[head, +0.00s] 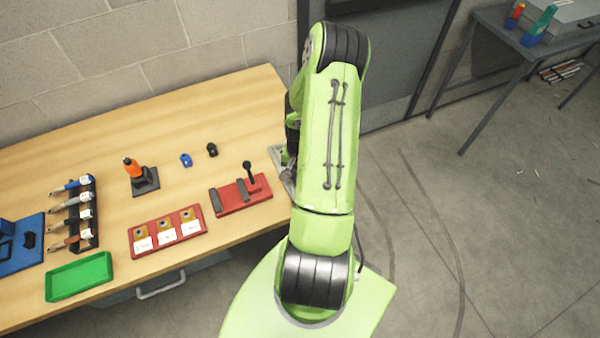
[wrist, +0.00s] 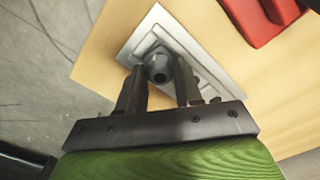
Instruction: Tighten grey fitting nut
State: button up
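The grey fitting nut (wrist: 158,69) is a dark grey round part on a light grey metal plate (wrist: 205,70) in the wrist view. My gripper (wrist: 160,82) is open there, with one finger on each side of the nut's near edge. I see gaps beside the nut, and cannot tell whether either finger touches it. In the head view the plate (head: 277,156) shows only as a sliver at the table's right end. My green arm hides the nut and most of the gripper.
A red block with a black lever (head: 240,195) stands left of the plate. The wooden table (head: 100,140) also holds a red tray (head: 167,232), an orange-topped tool on a stand (head: 140,176), a tool rack (head: 84,215) and a green tray (head: 79,277). Open floor lies to the right.

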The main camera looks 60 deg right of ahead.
jog(key=o, duration=0.4)
notch_tip(320, 180, up, 16)
jog(key=shift+p, duration=0.45)
jog(key=shift+f, duration=0.15)
